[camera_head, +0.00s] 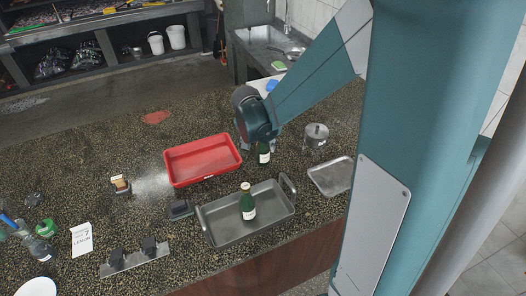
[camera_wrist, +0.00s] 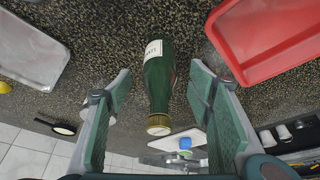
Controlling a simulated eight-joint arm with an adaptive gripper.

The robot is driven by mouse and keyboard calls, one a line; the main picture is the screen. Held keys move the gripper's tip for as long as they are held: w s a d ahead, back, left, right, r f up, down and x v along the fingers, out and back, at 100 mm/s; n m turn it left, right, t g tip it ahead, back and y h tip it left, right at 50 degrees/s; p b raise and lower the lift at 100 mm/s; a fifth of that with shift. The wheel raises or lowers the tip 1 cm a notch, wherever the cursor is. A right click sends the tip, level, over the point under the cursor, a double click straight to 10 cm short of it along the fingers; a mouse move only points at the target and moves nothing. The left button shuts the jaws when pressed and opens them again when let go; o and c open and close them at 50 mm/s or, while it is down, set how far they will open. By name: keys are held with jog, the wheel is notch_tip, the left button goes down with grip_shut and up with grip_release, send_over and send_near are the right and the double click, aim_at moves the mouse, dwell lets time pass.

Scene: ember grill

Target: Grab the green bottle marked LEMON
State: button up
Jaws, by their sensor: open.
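A green bottle (camera_head: 264,153) with a pale label stands on the speckled counter, right under the end of my arm. In the wrist view the bottle (camera_wrist: 158,85) has a gold cap and lies between my fingers in the picture, with gaps on both sides. Its label is turned and only partly readable, so I cannot tell whether it says LEMON. My gripper (camera_wrist: 160,92) is open and empty; in the head view its fingers are mostly hidden behind the wrist. A second green bottle (camera_head: 248,207) with a pale label stands in the deep metal pan (camera_head: 222,238); its text is too small to read.
A red tray (camera_head: 202,161) is left of the near bottle. A lidded pot (camera_head: 316,136) and a shallow metal tray (camera_head: 331,177) are to its right. A white card (camera_head: 82,239) apparently reading LEMON stands at the left. Bare counter lies around the bottle.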

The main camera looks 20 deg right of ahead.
aim_at(263, 148)
jog(key=shift+w+f, duration=0.1)
jog(key=shift+f, duration=0.15)
jog(key=shift+d+f, duration=0.1)
jog(key=shift+x, duration=2.5)
jog(key=shift+w+d, duration=0.1)
jog(key=shift+d, duration=0.05)
jog(key=c, duration=1.2)
jog(key=shift+c, duration=0.2)
jog(key=shift+r, duration=5.1)
